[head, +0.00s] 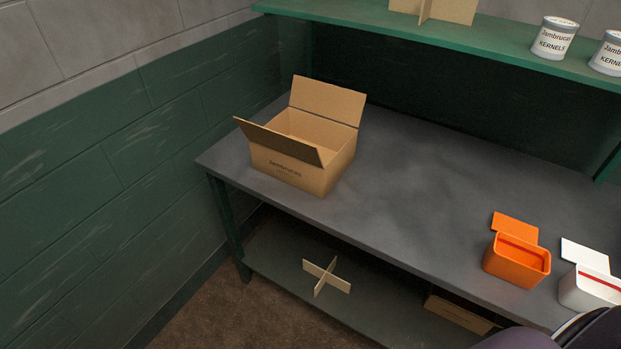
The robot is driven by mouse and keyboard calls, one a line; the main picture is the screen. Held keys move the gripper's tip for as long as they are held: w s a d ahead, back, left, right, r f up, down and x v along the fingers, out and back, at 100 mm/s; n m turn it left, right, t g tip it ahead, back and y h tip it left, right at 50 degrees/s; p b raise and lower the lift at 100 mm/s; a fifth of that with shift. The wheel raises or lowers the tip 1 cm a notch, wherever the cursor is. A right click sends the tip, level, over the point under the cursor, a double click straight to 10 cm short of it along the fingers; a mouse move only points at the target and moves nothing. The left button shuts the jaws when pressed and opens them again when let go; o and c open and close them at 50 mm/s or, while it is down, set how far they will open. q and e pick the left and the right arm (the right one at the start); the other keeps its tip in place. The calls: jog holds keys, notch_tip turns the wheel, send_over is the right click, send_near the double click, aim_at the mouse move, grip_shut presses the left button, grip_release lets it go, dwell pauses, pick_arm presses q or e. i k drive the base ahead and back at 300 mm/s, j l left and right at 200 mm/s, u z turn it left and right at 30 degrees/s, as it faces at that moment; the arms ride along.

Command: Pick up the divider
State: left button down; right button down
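A cross-shaped cardboard divider (326,276), made of two interlocked pale panels, rests on the lower shelf under the workbench, left of centre in the head view. A similar crossed cardboard piece (450,10) stands on the green upper shelf at the top, partly cut off by the picture edge. An open cardboard box (285,172) with raised flaps sits on the bench top, up and left of the lower divider; its inside is only partly visible. Neither of my grippers shows in the head view.
The grey bench top (430,200) is clear between the box and an orange container (517,265) and white container (590,290) at right. Two cans (555,42) stand on the upper shelf (480,43). Another cardboard item (458,314) lies on the lower shelf (275,258). A wall borders the left.

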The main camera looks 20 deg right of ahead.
aim_at(327, 277)
jog(key=i+j+z, duration=0.15)
jog(key=z, duration=0.2)
jog(key=j+z, duration=0.35)
jog(key=i+j+z, duration=0.1)
jog(key=j+z, duration=0.25)
jog(key=i+j+z, duration=0.1)
jog(key=j, duration=0.85)
jog(key=j+z, duration=0.15)
jog(key=j, duration=0.75)
jog(key=i, duration=0.05)
